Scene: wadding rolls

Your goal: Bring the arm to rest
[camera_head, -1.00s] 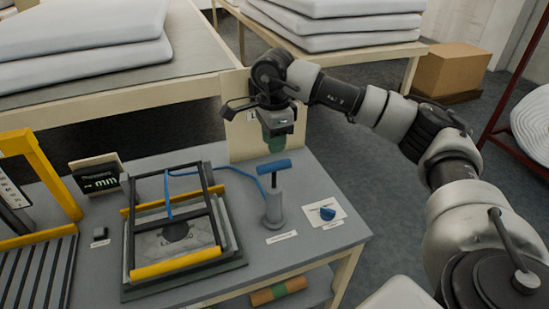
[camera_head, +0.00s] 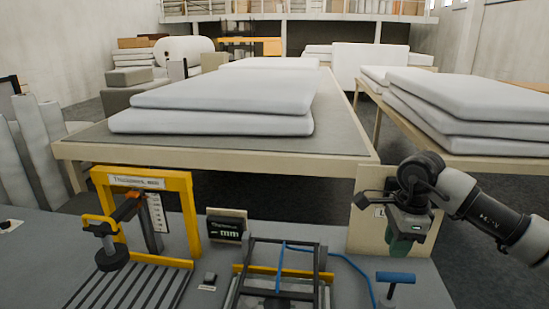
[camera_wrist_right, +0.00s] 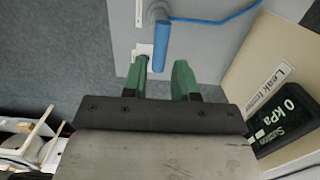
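My right gripper (camera_head: 400,246) hangs, pointing down, above the right part of the grey workbench in the head view. In the right wrist view its two green fingers (camera_wrist_right: 161,72) stand apart with nothing held between them. The blue pump handle (camera_wrist_right: 161,46) lies beyond the fingertips, apart from them. In the head view this blue handle (camera_head: 396,277) shows below and slightly left of the gripper. My right arm (camera_head: 490,217) comes in from the right edge, bent at the wrist. My left gripper is in no view.
The bench holds a yellow thickness frame (camera_head: 186,215), a display reading mm (camera_head: 226,228) and a black-and-yellow frame (camera_head: 325,262). A pressure display (camera_wrist_right: 286,120) stands close beside the gripper. Behind, a table (camera_head: 340,155) carries white wadding slabs (camera_head: 225,92), with more at right (camera_head: 470,105).

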